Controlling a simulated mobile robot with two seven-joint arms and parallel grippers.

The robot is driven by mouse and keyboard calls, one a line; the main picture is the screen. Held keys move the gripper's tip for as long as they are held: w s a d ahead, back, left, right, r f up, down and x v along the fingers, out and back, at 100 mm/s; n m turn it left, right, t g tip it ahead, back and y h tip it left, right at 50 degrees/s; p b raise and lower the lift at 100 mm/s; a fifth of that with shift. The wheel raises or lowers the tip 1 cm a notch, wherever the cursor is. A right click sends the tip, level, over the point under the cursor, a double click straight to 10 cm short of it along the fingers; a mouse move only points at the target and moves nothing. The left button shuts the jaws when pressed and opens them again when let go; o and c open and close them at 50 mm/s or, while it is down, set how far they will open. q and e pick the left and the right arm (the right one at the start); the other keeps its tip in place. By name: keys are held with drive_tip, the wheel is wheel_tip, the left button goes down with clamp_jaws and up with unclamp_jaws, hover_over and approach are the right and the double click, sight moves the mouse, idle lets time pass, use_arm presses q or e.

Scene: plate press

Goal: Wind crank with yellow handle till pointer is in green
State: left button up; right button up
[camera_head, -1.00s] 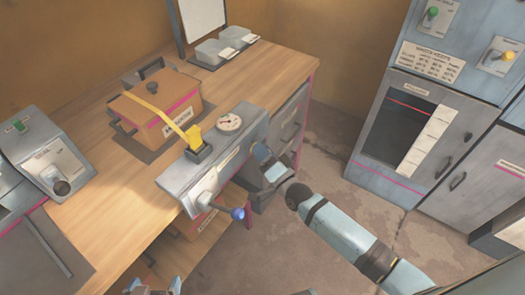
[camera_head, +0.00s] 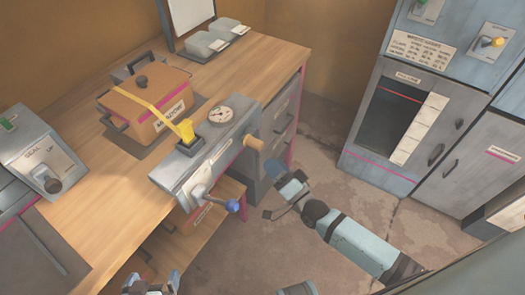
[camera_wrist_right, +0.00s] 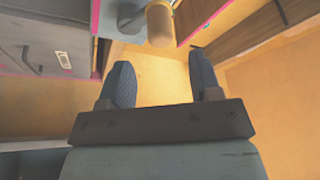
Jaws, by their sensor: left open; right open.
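The crank with the yellow handle (camera_head: 254,143) is on the front of the grey press unit (camera_head: 205,165), its tan-yellow grip sticking out. The grip also shows at the top of the right wrist view (camera_wrist_right: 159,25), beyond the fingers and apart from them. A second crank with a blue knob (camera_head: 233,206) is further left on the same face. The round dial (camera_head: 220,114) is on top; its pointer and green zone are too small to read. My right gripper (camera_head: 270,194) is open and empty, below and right of the yellow handle. My left gripper (camera_head: 150,284) is open at the bottom edge, partly cut off.
A brown box (camera_head: 148,105) with a yellow strap stands on the wooden bench (camera_head: 100,215) behind the unit. A grey control box (camera_head: 42,155) is at the left. Grey cabinets (camera_head: 408,125) stand at the right. The floor between bench and cabinets is clear.

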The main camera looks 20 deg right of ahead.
drive_tip(key=v, duration=0.5)
idle(0.5)
